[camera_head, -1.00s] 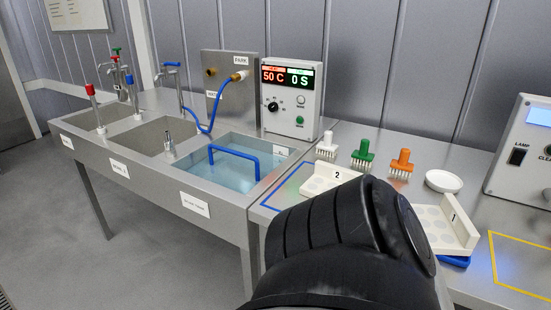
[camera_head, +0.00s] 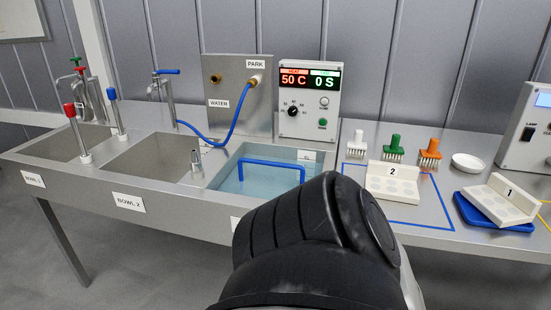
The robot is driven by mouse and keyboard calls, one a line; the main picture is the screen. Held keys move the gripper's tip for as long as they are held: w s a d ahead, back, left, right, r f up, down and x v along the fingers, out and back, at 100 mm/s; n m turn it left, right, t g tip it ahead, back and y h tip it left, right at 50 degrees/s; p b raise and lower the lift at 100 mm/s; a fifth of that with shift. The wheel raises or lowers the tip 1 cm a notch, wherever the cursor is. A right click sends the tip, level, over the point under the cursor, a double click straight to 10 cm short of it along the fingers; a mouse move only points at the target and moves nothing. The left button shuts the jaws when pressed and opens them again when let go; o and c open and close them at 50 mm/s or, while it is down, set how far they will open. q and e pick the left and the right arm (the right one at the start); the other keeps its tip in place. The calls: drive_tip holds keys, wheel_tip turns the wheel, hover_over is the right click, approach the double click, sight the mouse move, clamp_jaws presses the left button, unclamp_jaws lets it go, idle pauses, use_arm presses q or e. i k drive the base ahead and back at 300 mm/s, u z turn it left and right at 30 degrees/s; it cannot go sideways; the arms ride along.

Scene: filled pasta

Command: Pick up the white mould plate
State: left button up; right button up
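Two white mould plates with shallow round recesses and upright numbered backs are on the steel bench in the head view. The white plate marked 2 (camera_head: 393,193) stands inside a blue outlined rectangle, right of the water bath. The white plate marked 1 (camera_head: 497,205) sits tilted on a blue base (camera_head: 470,213) farther right. Which one the task names, I cannot tell. A thick black part of my own arm fills the lower middle, in front of the bench edge. Neither gripper's fingers are in view.
White (camera_head: 357,144), green (camera_head: 394,147) and orange (camera_head: 429,153) pronged tools stand behind plate 2, beside a small white dish (camera_head: 467,162). The water bath (camera_head: 262,168) with a blue handle lies left. A control box (camera_head: 308,101) reading 50 C, 0 S stands behind it.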

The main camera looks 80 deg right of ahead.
sight(394, 181)
drive_tip(key=z, duration=2.45)
